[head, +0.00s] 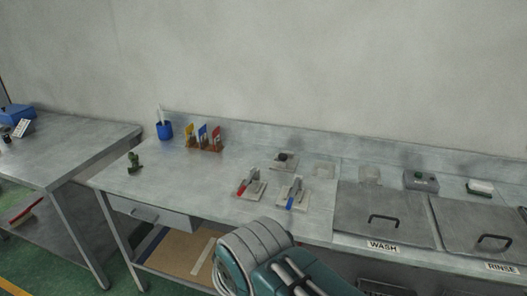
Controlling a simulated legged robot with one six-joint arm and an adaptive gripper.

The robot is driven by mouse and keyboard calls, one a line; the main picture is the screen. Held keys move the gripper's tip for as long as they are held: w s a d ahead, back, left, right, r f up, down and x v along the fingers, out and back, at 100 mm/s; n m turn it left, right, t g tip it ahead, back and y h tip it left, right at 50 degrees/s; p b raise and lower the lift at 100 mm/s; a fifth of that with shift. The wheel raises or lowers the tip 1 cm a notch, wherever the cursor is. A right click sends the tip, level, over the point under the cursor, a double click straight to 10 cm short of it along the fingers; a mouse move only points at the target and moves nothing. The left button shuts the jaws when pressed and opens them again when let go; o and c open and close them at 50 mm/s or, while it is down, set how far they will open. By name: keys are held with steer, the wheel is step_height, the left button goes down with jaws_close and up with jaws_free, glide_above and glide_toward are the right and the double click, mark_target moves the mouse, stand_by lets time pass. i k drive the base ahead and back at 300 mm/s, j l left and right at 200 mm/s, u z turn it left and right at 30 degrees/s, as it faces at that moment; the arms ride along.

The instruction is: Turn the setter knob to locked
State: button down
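A small dark round knob (282,157) sits on a light square plate on the steel bench, near the back wall. It looks like the setter knob, but it is too small to read its turn position or any marks. My arm's teal and grey link shows at the bottom centre, in front of the bench. My gripper is not in view, so its state and its distance from the knob are hidden.
Two toggle clamps, one with a red handle (248,181) and one with a blue handle (293,193), stand in front of the knob. Lidded WASH (350,222) and RINSE (470,212) tanks are at right. A blue cup (164,131) and coloured cards (203,135) stand left.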

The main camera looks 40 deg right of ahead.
mark_target(282, 157)
steer(key=z, duration=1.25)
steer(key=i+j+z, duration=0.1)
steer(key=i+j, duration=0.15)
steer(key=i, duration=0.15)
steer(key=i+j+z, duration=0.1)
steer(key=i+j, duration=0.15)
steer(key=i, duration=0.1)
